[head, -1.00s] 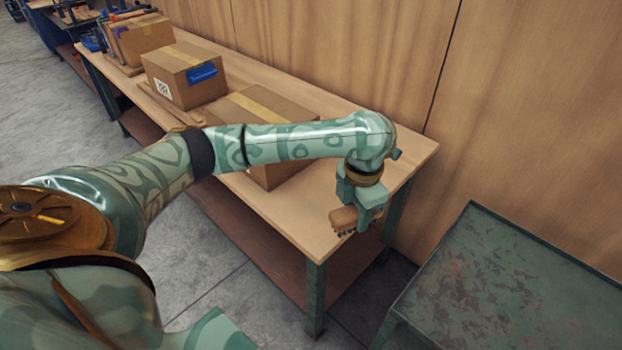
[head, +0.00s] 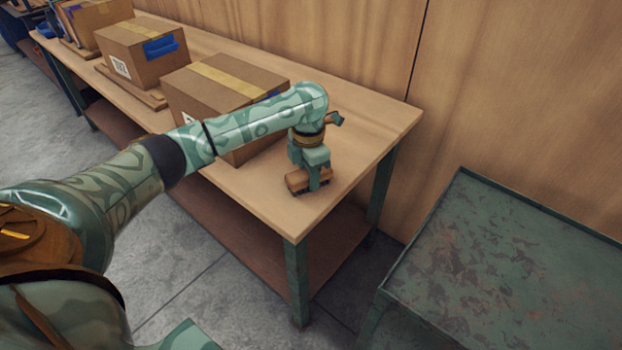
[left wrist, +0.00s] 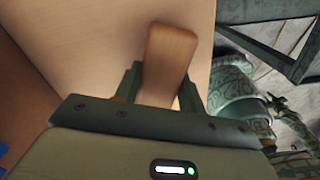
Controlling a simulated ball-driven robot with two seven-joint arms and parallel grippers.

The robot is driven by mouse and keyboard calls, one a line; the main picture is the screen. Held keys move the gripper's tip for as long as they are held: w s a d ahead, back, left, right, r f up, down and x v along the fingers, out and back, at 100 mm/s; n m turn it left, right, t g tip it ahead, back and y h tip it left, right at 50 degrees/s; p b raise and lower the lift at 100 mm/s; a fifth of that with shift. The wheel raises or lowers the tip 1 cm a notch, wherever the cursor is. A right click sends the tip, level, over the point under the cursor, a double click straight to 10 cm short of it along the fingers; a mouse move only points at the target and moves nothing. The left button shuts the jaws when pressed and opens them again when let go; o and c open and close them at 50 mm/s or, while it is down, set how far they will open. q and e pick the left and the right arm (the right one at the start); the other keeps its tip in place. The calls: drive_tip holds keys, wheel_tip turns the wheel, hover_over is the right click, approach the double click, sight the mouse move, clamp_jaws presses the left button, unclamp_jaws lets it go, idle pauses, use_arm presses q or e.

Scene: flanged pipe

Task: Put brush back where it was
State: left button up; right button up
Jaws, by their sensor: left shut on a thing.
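The brush shows as a wooden block in the head view (head: 297,182), with a dark underside. My left gripper (head: 311,183) is shut on the brush, over the near right end of the wooden workbench (head: 345,135). In the left wrist view the brush's wooden back (left wrist: 170,62) sticks out between the two green fingers (left wrist: 162,95), with the bench top behind it. The brush is at or just above the bench top; I cannot tell whether it touches. My right gripper is not in view.
A cardboard box (head: 205,95) stands on the bench beside my left arm, with another box (head: 135,62) farther back. The bench's right end is clear. A worn green metal table (head: 500,270) stands to the right, beyond a gap. A wooden wall runs behind.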

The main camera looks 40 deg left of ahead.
use_arm(q)
drive_tip(key=shift+w+f, duration=0.1)
drive_tip(key=shift+f, duration=0.3)
drive_tip(key=shift+r, duration=0.2)
drive_tip(key=o, duration=1)
drive_tip(key=shift+f, duration=0.2)
drive_tip(key=shift+c, duration=0.2)
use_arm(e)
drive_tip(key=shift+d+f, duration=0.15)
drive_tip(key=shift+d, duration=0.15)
use_arm(q)
wheel_tip(320, 180, up, 12)
drive_tip(key=p, duration=0.6)
drive_tip(key=shift+r, duration=0.2)
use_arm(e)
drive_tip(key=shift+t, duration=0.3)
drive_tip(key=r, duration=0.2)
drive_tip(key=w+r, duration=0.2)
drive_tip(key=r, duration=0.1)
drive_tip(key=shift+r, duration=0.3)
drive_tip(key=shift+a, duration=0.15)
